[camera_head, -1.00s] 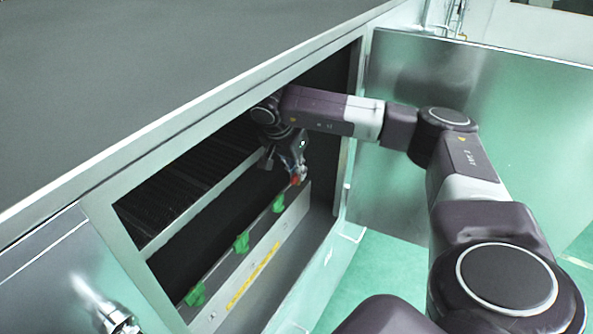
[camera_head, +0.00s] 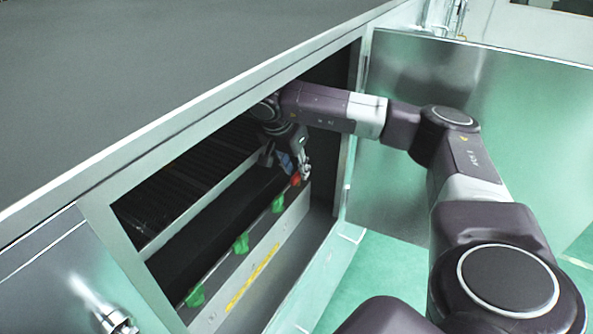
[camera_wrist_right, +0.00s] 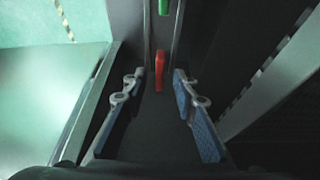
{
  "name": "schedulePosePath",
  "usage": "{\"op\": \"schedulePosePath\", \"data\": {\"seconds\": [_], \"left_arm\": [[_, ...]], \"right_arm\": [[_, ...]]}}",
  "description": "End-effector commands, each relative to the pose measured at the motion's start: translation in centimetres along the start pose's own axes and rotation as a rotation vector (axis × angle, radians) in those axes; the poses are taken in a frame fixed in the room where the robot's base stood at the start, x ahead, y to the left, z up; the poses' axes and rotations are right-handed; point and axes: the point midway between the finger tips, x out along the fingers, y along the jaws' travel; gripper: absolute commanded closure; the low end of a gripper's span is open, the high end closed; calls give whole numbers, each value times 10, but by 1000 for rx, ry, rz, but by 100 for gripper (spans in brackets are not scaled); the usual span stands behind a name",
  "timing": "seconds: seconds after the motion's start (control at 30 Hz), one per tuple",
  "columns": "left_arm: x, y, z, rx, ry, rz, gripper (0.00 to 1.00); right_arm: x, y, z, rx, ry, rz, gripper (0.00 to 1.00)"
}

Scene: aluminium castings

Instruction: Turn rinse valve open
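The red valve handle (camera_head: 296,179) sits at the far end of a row of green handles inside the open cabinet. In the right wrist view the red handle (camera_wrist_right: 159,70) stands upright in the picture, ahead of and between the fingers. My right gripper (camera_head: 300,170) reaches into the cabinet, close above the red handle. Whether a finger touches the handle cannot be told. The left gripper is not in view.
Green handles (camera_head: 241,243) line the rail (camera_head: 217,265) towards the near left; one green handle (camera_wrist_right: 163,7) shows beyond the red one. An open door panel (camera_head: 480,110) stands right, and the cabinet's frame (camera_head: 130,265) borders the opening. A dark grated surface (camera_head: 190,185) lies behind.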

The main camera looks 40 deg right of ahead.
Motion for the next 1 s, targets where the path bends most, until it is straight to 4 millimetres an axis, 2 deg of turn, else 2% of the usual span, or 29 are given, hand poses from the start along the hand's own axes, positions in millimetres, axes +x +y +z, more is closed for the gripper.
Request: {"op": "schedulePosePath", "data": {"seconds": [0.03, 0.2, 0.37, 1.0], "left_arm": [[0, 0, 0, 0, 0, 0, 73], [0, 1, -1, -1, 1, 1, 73], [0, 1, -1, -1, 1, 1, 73], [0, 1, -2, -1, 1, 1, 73]], "right_arm": [[-10, -1, 0, -1, 1, -6, 74], [-39, -1, 0, 0, 1, -5, 74], [-55, -1, 0, -1, 0, -4, 74], [-58, 0, 1, -2, -4, -1, 74]]}}
